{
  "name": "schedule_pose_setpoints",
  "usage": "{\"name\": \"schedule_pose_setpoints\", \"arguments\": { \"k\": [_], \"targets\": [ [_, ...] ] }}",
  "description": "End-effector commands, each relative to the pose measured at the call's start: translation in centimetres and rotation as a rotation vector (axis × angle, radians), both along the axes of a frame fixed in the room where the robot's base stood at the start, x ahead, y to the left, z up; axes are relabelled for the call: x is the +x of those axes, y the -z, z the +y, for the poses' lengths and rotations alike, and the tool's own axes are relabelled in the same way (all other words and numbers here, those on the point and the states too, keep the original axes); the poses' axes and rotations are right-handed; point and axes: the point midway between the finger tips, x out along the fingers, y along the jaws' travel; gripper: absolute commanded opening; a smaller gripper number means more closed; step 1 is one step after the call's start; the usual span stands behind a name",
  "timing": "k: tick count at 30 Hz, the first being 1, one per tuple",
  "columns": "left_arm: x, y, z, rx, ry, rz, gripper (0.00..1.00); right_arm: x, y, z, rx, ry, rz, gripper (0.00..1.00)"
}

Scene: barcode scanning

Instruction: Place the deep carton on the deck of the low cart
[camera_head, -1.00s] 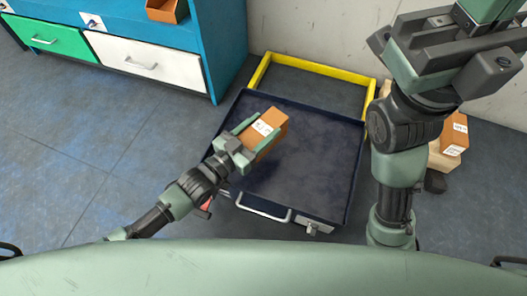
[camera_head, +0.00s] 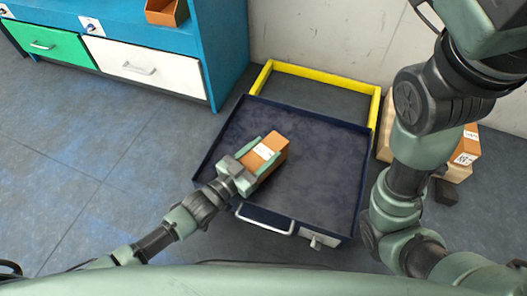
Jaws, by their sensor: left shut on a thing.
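An orange-brown carton (camera_head: 275,146) with a white label is in my left gripper (camera_head: 259,157), whose fingers are shut on its sides. The carton is over the left middle part of a dark blue, shallow-rimmed surface (camera_head: 315,165) with a silver handle at its front, which looks like the low cart's deck. I cannot tell whether the carton's underside touches it. The gripper hides the carton's near end. My right arm stands at the right, and its gripper is out of the picture.
A yellow-rimmed frame (camera_head: 320,72) lies behind the dark blue surface, by the wall. Another labelled carton (camera_head: 466,147) and tan boxes stand at the right, partly behind my right arm. A blue cabinet (camera_head: 222,50) is at the back left. Much of the deck is bare.

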Motion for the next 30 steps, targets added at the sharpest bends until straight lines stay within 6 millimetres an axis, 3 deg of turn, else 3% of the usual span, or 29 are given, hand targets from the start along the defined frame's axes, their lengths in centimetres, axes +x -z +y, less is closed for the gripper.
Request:
{"name": "schedule_pose_setpoints", "arguments": {
  "k": [2,3,5,17,30],
  "targets": [
    [0.1,0.1,-0.1,-0.004,0.0,-0.005,0.0,-0.1,0.1,0.0,-0.001,0.0,-0.003,0.0],
    [0.0,0.4,0.0,0.0,0.0,0.0,0.57,-0.2,0.0,0.0,-0.001,0.001,-0.007,0.0],
    [0.0,0.3,0.0,0.0,0.0,0.0,0.74,-0.2,-0.1,0.0,-0.001,0.001,-0.007,0.0],
    [0.0,-0.3,0.0,0.0,0.0,0.0,0.76,-0.2,-0.4,0.0,-0.001,-0.001,-0.009,0.0],
    [-6.5,-0.3,5.6,0.005,0.0,0.005,0.76,3.4,0.8,-0.3,0.006,-0.006,0.123,0.0]
  ]
}}
